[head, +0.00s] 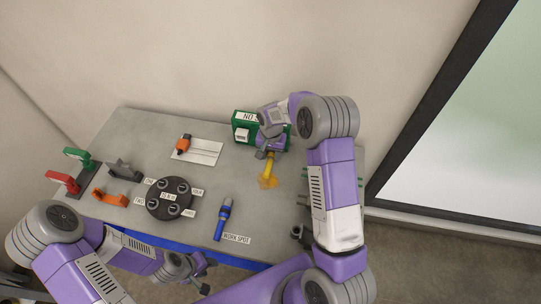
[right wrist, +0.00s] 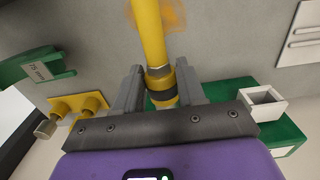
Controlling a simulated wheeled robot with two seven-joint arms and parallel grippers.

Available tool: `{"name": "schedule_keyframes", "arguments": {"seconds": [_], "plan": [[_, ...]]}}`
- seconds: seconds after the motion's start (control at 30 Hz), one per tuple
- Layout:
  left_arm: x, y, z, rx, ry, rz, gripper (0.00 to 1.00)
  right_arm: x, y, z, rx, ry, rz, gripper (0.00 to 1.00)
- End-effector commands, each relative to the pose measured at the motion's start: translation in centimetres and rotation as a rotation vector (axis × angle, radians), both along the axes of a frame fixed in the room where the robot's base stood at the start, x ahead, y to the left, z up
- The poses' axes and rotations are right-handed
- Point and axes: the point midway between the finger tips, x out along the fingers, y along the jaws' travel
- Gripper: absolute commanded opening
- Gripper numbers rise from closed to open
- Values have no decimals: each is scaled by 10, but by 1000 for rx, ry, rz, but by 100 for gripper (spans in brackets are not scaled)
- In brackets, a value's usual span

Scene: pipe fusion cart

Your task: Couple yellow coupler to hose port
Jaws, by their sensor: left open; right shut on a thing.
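My right gripper (head: 263,153) is shut on a yellow tube-shaped piece (head: 270,167), which I take for the yellow coupler. In the right wrist view, the gripper's fingers (right wrist: 160,92) sit on both sides of this coupler (right wrist: 149,35), by its silver ring and dark band. Its far end meets a blurred orange patch over the table. A yellow plate with two short yellow stubs (right wrist: 88,103) and a silver fitting stands left of the gripper in the wrist view; I cannot tell whether it is the hose port. My left gripper (head: 198,272) is open and empty near the table's front edge.
A green box (head: 243,128) with a white label stands behind my right gripper. On the grey table (head: 225,180) are a round black holder (head: 169,199), a blue tool (head: 222,219), an orange-black piece (head: 183,144) on a white plate, and red, green and orange clamps at left.

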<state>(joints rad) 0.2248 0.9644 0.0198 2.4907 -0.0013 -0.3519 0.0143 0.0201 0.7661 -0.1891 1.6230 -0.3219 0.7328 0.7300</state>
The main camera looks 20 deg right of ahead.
Motion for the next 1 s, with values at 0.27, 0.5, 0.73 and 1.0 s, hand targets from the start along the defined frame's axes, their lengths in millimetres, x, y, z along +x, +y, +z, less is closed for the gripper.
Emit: {"name": "schedule_keyframes", "arguments": {"seconds": [0.27, 0.5, 0.73, 1.0], "plan": [[0, 0, 0, 0, 0, 0, 43, 6, -4, 0, 0, -1, 0, 1], [0, 0, -1, 0, 0, 0, 43, 11, -8, 0, 0, 0, -1, 1], [0, 0, -1, 0, 0, 0, 43, 16, -11, 0, 0, -3, -1, 1], [0, 0, -1, 0, 0, 0, 43, 16, -11, 0, 0, -1, 0, 69]]}}
